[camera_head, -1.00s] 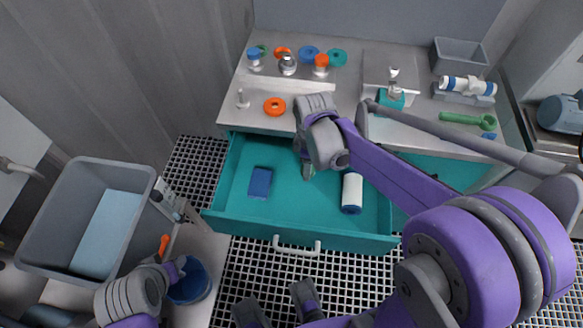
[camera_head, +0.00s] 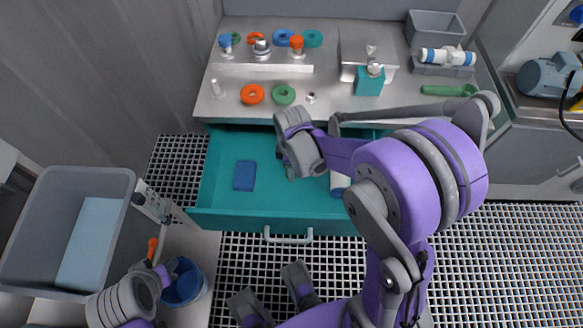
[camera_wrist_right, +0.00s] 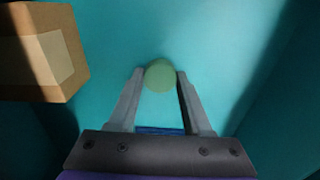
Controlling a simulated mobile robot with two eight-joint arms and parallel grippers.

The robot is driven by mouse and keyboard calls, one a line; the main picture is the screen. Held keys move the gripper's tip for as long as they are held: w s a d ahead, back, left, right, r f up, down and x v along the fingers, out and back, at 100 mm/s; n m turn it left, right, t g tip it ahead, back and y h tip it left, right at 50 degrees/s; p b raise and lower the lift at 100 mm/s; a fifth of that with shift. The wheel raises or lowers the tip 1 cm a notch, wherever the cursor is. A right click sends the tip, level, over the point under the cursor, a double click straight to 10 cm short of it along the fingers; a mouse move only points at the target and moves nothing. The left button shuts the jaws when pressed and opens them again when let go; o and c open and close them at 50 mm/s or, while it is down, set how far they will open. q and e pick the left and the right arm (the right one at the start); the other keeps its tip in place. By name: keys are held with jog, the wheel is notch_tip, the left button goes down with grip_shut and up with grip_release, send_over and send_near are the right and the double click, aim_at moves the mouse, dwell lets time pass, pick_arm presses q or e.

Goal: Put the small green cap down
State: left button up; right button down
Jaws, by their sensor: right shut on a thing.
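The small green cap (camera_wrist_right: 160,75) is a pale green round piece between the fingertips of my right gripper (camera_wrist_right: 160,84) in the right wrist view. The right gripper is shut on it, over a teal surface. In the head view, my right wrist is over the back of the open teal drawer (camera_head: 280,217); its fingers and the cap are hidden there. My left wrist is at the lower left, beside a blue bucket (camera_head: 184,283); whether that gripper is open cannot be seen.
The drawer holds a blue block (camera_head: 244,175) and a white cylinder (camera_head: 339,184) partly behind my arm. A tan boxy thing (camera_wrist_right: 38,50) is near in the wrist view. On the counter are an orange ring (camera_head: 253,94) and a green ring (camera_head: 283,95). The drawer's front middle is clear.

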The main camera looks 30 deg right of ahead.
jog(key=c, duration=0.8)
grip_release()
jog(key=shift+f, duration=0.2)
jog(key=o, duration=0.5)
jog(key=shift+r, duration=0.1)
jog(key=shift+c, duration=0.2)
jog(key=shift+r, duration=0.5)
notch_tip(320, 180, up, 11)
jog(key=p, duration=0.2)
jog(key=s+a+m+t, duration=0.2)
jog(key=s+m, duration=0.4)
jog(key=s+a+r+m+t, duration=0.1)
jog(key=s+a+m+t, duration=0.1)
jog(key=s+m, duration=0.3)
jog(key=shift+s+m+t, duration=0.4)
jog(key=shift+s+t, duration=0.1)
jog(key=shift+s, duration=0.3)
